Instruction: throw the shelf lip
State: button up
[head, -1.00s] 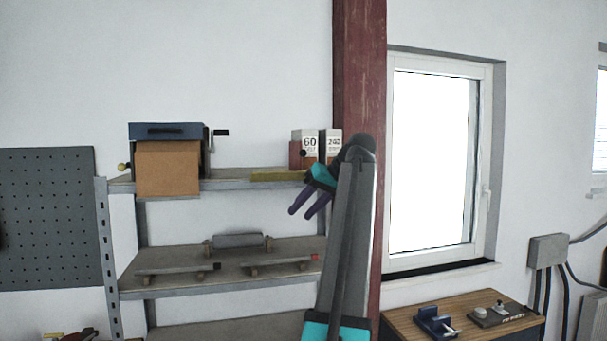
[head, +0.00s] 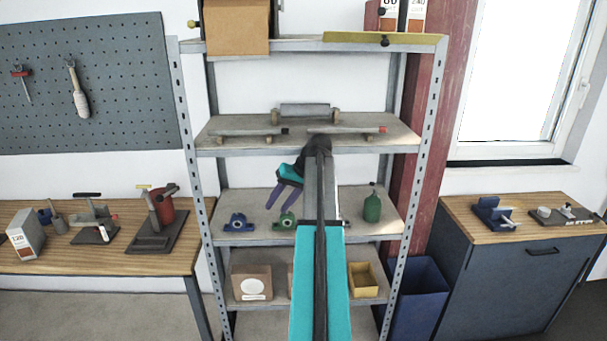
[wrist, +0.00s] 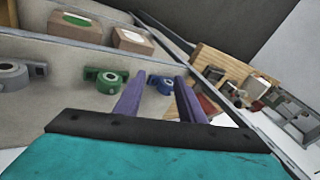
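A yellow strip (head: 345,37) lies along the front edge of the top shelf of the grey metal rack (head: 185,120). A small dark knob (head: 385,41) shows at its front. I cannot tell whether this strip is the shelf lip. My gripper (head: 277,208) has purple fingers and appears in front of the lower shelf with the pillow-block shapes, well below the strip in the picture. Its fingers are apart with nothing between them, as the wrist view (wrist: 160,76) also shows. My arm hides the middle of the rack.
A workbench (head: 195,265) is left, a cabinet (head: 515,270) and blue bin (head: 420,290) right.

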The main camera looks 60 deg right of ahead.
jog(key=w+a+f+n+g+y+b, duration=0.1)
jog(key=w+a+f, duration=0.2)
jog(key=a+f, duration=0.65)
jog(key=w+a+f+g+b, duration=0.1)
jog(key=w+a+f+g, duration=0.15)
jog(key=a+f, duration=0.7)
jog(key=s+a+f+n+g+b, duration=0.1)
jog(key=a+f, duration=0.6)
jog(key=f, duration=0.3)
jog(key=s+a+f+n+g+b, duration=0.1)
jog(key=s+a+f, duration=0.1)
jog(key=a+f, duration=0.65)
jog(key=s+a+f+n+g+b, duration=0.1)
jog(key=s+a+f+g, duration=0.1)
jog(key=s+a+f, duration=0.4)
jog(key=s+a+f+n+g+b, duration=0.1)
jog(key=s+a+f, duration=0.3)
jog(key=a+f, duration=0.35)
jog(key=s+a+f+n+g+h, duration=0.1)
jog(key=s+a+f+h, duration=0.1)
jog(key=s+f, duration=0.3)
jog(key=s+a+f+n+g+h+b, duration=0.1)
jog(key=s+a+f, duration=0.4)
jog(key=s, duration=0.7)
jog(key=shift+a+n+g+h+b, duration=0.3)
jog(key=shift+n+g+h, duration=0.1)
jog(key=shift+n+g, duration=0.1)
jog(key=shift+f, duration=0.1)
jog(key=shift+c, duration=0.6)
jog(key=shift+d, duration=0.15)
